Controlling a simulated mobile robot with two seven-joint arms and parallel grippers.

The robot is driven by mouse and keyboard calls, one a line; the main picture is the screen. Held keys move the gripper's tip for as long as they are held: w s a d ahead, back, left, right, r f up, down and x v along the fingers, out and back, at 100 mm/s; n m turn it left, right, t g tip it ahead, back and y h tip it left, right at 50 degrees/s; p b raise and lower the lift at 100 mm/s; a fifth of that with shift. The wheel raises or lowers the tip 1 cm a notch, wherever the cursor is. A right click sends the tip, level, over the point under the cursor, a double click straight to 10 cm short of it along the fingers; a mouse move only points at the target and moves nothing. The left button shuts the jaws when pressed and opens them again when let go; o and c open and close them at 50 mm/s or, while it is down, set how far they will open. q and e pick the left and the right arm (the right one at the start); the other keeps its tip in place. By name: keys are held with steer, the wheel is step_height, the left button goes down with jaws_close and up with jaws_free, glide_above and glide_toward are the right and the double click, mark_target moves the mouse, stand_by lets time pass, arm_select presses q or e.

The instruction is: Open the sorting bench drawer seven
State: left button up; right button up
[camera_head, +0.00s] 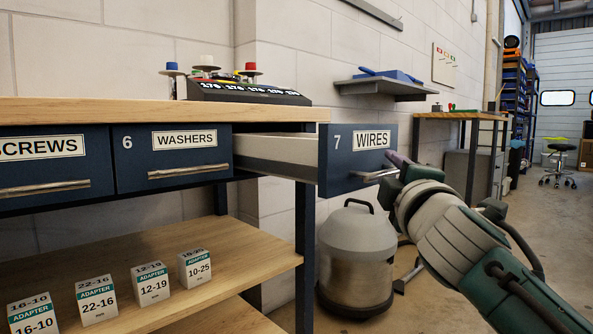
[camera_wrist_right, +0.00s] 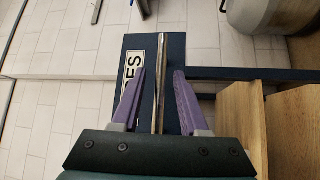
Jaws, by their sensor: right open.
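Drawer seven (camera_head: 350,164) has a dark blue front marked 7 and WIRES. It stands pulled out from the sorting bench (camera_head: 160,110), and its pale side wall (camera_head: 275,150) shows. Its metal bar handle (camera_head: 372,175) is at the lower right of the front. My right gripper (camera_head: 393,166) is at the handle. In the right wrist view the right gripper's purple fingers (camera_wrist_right: 157,100) are open, one on each side of the handle (camera_wrist_right: 160,75), with gaps visible. The drawer front (camera_wrist_right: 175,45) lies behind them. My left gripper is not in view.
Drawer six, WASHERS (camera_head: 175,155), and the SCREWS drawer (camera_head: 50,165) are shut. Adapter boxes (camera_head: 97,300) stand on the lower shelf (camera_head: 225,255). A grey vacuum canister (camera_head: 355,250) stands on the floor below the open drawer. Open floor (camera_head: 540,215) lies to the right.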

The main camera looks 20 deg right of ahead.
steer(key=shift+s, duration=0.1)
steer(key=p+v, duration=0.1)
steer(key=v, duration=0.8)
steer(key=shift+s+a, duration=0.15)
steer(key=shift+s, duration=0.2)
steer(key=shift+f, duration=0.1)
